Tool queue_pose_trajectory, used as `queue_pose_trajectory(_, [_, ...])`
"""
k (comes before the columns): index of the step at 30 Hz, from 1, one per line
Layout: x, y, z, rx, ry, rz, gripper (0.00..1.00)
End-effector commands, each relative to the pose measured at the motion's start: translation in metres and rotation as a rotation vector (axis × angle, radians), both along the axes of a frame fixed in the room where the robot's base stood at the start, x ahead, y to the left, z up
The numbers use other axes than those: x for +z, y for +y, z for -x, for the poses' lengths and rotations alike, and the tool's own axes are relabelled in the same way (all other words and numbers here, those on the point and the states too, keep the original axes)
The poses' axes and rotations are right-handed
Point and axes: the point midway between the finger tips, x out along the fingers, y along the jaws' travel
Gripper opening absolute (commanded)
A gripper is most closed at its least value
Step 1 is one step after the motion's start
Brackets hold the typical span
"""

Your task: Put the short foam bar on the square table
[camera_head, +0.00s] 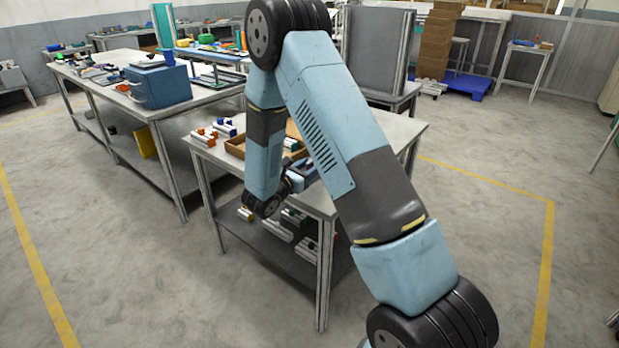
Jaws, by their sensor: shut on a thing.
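A grey-topped table (397,128) stands in front of me, partly behind my arm; I take it for the square table, but its full outline is covered. My gripper (288,186) is small and dark at the end of the arm, by the near edge of this table. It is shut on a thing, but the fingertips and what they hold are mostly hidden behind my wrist. I cannot make out the short foam bar for certain in this view.
The table carries a brown open box (236,148), orange-and-white parts (205,137) and a dark blue item (305,170). Several small parts lie on its lower shelf (262,243). A long workbench with a blue box (158,86) stands left.

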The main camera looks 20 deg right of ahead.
Motion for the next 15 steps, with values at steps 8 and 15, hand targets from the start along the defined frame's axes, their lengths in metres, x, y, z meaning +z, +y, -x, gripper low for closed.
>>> queue_pose_trajectory(8, [-0.013, -0.006, -0.009, -0.001, 0.0, 0.0, 0.17])
queue_pose_trajectory(15, [-0.041, -0.005, -0.01, 0.0, 0.001, 0.0, 0.17])
